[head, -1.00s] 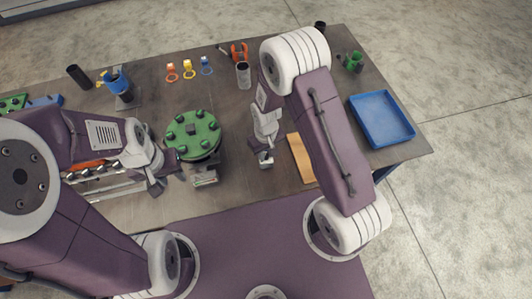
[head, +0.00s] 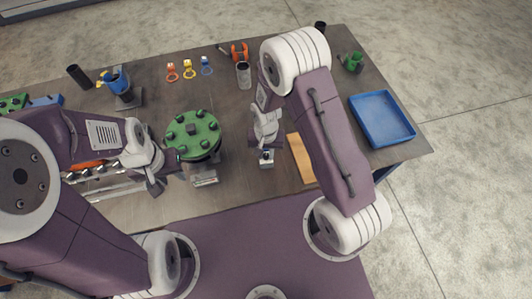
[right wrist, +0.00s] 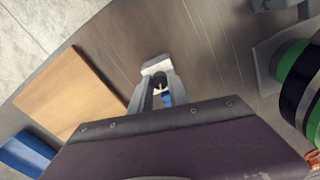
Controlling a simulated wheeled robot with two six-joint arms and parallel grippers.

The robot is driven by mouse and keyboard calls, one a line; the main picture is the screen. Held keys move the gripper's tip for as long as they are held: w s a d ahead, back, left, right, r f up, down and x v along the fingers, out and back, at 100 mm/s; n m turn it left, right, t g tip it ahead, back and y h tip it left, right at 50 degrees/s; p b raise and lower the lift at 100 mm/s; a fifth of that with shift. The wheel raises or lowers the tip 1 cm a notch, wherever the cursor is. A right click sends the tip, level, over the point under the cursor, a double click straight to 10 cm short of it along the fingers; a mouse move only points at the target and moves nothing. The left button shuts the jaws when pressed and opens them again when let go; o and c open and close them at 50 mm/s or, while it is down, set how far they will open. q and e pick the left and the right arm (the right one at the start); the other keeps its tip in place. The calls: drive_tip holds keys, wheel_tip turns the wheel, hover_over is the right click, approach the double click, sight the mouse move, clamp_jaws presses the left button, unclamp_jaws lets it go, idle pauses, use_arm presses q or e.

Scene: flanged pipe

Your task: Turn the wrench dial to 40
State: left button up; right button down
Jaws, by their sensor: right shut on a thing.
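My right gripper (head: 266,146) points down over the table right of the green flange. In the right wrist view its fingers (right wrist: 160,92) are shut on a small pale block-like thing (right wrist: 157,67) with a dark round part and a bit of blue. The pale thing also shows below the gripper in the head view (head: 266,158). Whether it is part of the wrench, and any dial number, I cannot tell. My left gripper (head: 166,180) is beside the flange's left side, its fingers seemingly apart and empty. The green flange (head: 193,131) with several bolts stands on the table.
A wooden board (head: 301,158) lies right of my right gripper, with a blue tray (head: 382,118) beyond. A rack with metal bars and an orange piece (head: 88,165) is at left. A grey cup (head: 243,73) and coloured rings (head: 189,69) stand at the back.

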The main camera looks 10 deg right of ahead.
sight(266, 155)
idle(0.4)
drive_tip(key=c, duration=1.3)
unclamp_jaws()
drive_tip(key=shift+o, duration=0.2)
drive_tip(key=shift+r, duration=0.1)
drive_tip(key=shift+w+r, duration=0.1)
drive_tip(key=shift+r, duration=0.25)
wheel_tip(266, 155, up, 8)
drive_tip(key=shift+b, duration=0.45)
drive_tip(key=shift+r, duration=0.1)
